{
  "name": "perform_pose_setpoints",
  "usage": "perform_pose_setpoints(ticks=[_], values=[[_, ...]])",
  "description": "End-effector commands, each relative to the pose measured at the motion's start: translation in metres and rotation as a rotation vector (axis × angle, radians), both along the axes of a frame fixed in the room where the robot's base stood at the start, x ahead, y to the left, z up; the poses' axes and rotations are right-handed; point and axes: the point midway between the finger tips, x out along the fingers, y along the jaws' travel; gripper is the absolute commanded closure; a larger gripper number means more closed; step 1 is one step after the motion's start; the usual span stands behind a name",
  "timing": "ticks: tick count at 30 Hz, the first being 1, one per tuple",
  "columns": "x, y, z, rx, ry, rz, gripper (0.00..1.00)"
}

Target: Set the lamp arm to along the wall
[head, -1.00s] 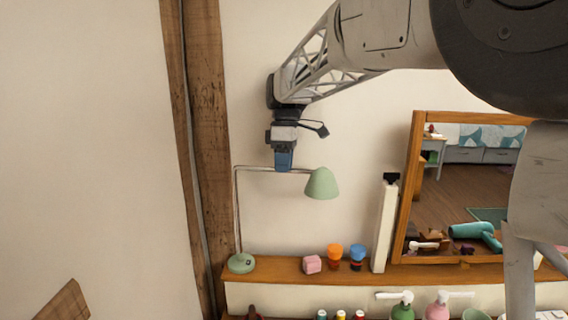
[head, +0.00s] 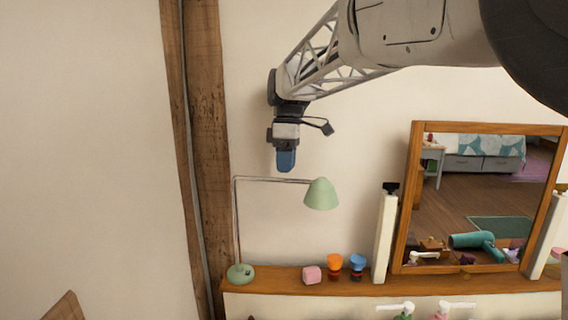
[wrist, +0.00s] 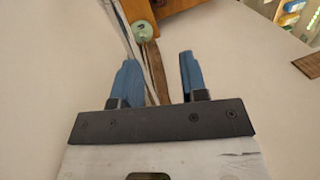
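The green lamp (head: 321,194) stands at the left end of the wooden shelf, its round base (head: 240,273) beside the timber post. Its thin lamp arm (head: 275,180) runs from the upright to the right, looking roughly along the wall, with the shade at its end. My gripper (head: 286,168) points down just above the lamp arm in the head view; a small gap shows between them. In the wrist view my gripper (wrist: 159,80) has its two blue fingers apart with nothing held. The lamp base shows beyond them (wrist: 146,30); the shade is not in that view.
On the shelf (head: 300,285) stand a pink block (head: 312,275), an orange-topped item (head: 334,264) and a blue-topped item (head: 357,265). A framed mirror (head: 480,200) and a white post (head: 385,235) are to the right. A timber post (head: 211,150) is close on the left.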

Motion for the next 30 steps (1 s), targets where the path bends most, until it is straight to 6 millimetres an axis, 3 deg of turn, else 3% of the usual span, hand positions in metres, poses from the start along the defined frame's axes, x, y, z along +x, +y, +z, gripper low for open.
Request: perform_pose_setpoints(ticks=[30], values=[[-0.111,-0.034,0.011,0.000,-0.001,0.000,0.60]])
